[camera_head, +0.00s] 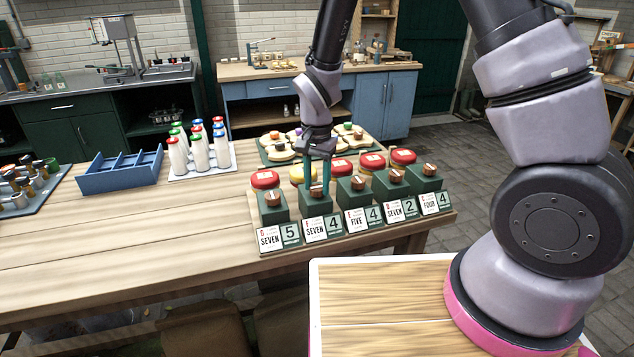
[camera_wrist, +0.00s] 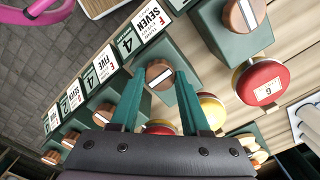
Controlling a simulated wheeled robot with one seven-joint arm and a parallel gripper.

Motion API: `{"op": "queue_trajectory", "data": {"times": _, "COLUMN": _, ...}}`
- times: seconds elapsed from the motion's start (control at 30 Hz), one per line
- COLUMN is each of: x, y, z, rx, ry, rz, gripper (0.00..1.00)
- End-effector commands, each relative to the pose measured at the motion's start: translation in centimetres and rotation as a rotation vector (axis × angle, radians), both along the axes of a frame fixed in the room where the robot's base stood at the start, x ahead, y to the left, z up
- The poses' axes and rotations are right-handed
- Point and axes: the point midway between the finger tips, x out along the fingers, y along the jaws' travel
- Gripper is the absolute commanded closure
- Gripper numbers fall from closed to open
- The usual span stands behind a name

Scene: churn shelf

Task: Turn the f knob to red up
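A row of dark green boxes with round wooden knobs stands on a board at the table's front edge. My gripper (camera_head: 318,165) points down at the second box from the left, whose card (camera_head: 315,229) reads SEVEN beside a 4. In the wrist view this card (camera_wrist: 149,23) seems to bear a red F. Its knob (camera_wrist: 160,75), wooden with a pale bar across its face, shows between my gripper's two green fingertips (camera_wrist: 160,85). The fingers are apart; I cannot tell if they touch the knob. A yellow dome (camera_head: 297,175) behind this box is partly hidden by my gripper.
Neighbouring knobs (camera_head: 272,198) (camera_head: 358,183) stand close on both sides. Red domes (camera_head: 265,179) line the back. A tray of shapes (camera_head: 272,151), bottles (camera_head: 199,152) and a blue divided crate (camera_head: 120,170) lie beyond. The table's left front is clear.

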Motion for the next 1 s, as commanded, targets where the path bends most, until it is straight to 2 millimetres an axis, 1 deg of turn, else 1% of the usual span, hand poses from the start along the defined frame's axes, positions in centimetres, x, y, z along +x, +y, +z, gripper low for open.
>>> {"op": "queue_trajectory", "data": {"times": 0.27, "x": 0.0, "y": 0.0, "z": 0.03, "rx": 0.0, "ry": 0.0, "rz": 0.026, "gripper": 1.0}}
{"op": "queue_trajectory", "data": {"times": 0.47, "x": -0.01, "y": 0.03, "z": 0.04, "rx": 0.001, "ry": 0.0, "rz": 0.118, "gripper": 1.0}}
{"op": "queue_trajectory", "data": {"times": 0.67, "x": 0.0, "y": 0.01, "z": 0.05, "rx": 0.001, "ry": 0.0, "rz": 0.279, "gripper": 1.0}}
{"op": "queue_trajectory", "data": {"times": 1.0, "x": 0.02, "y": 0.0, "z": 0.06, "rx": 0.001, "ry": 0.0, "rz": 0.602, "gripper": 1.0}}
